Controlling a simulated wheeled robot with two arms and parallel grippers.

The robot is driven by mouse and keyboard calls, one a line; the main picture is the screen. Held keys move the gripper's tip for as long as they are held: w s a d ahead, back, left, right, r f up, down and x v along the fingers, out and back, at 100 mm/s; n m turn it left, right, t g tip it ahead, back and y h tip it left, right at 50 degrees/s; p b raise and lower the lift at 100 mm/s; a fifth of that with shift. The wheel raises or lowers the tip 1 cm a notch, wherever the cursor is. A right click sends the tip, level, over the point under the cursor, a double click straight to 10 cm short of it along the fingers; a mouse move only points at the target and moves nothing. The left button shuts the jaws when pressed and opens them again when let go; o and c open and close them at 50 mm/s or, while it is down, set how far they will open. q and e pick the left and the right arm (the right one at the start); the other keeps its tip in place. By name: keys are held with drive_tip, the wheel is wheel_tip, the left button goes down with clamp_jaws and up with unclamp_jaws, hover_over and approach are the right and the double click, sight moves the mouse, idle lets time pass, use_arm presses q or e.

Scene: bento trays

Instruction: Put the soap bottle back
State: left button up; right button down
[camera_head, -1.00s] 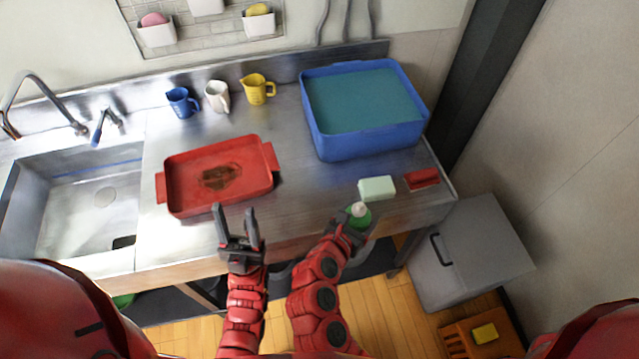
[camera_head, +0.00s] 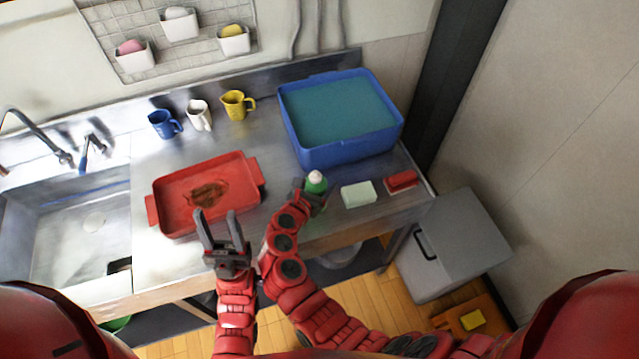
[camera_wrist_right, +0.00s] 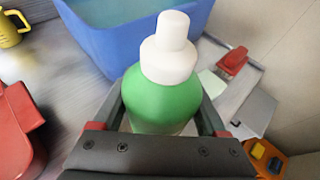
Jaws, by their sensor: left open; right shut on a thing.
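The soap bottle (camera_head: 316,183) is green with a white cap. It stands upright in my right gripper (camera_head: 312,196), over the counter between the red tray and the pale sponge. In the right wrist view the bottle (camera_wrist_right: 164,100) fills the middle, with the fingers of my right gripper (camera_wrist_right: 165,125) closed on both its sides. I cannot tell whether its base touches the counter. My left gripper (camera_head: 222,228) is open and empty, near the front edge of the red tray (camera_head: 250,199).
A blue tub (camera_head: 340,158) of water stands behind the bottle. A pale green sponge (camera_head: 358,194) and a red brush (camera_head: 402,181) lie to its right. The sink (camera_head: 60,235) is at left. Several cups, including a yellow one (camera_head: 235,104), stand along the back.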

drive_tip(key=f, duration=0.1)
drive_tip(key=w+f, duration=0.1)
drive_tip(key=f, duration=0.1)
drive_tip(key=shift+p, duration=0.4)
drive_tip(key=shift+f, duration=0.25)
drive_tip(key=shift+a+f, duration=0.1)
unclamp_jaws()
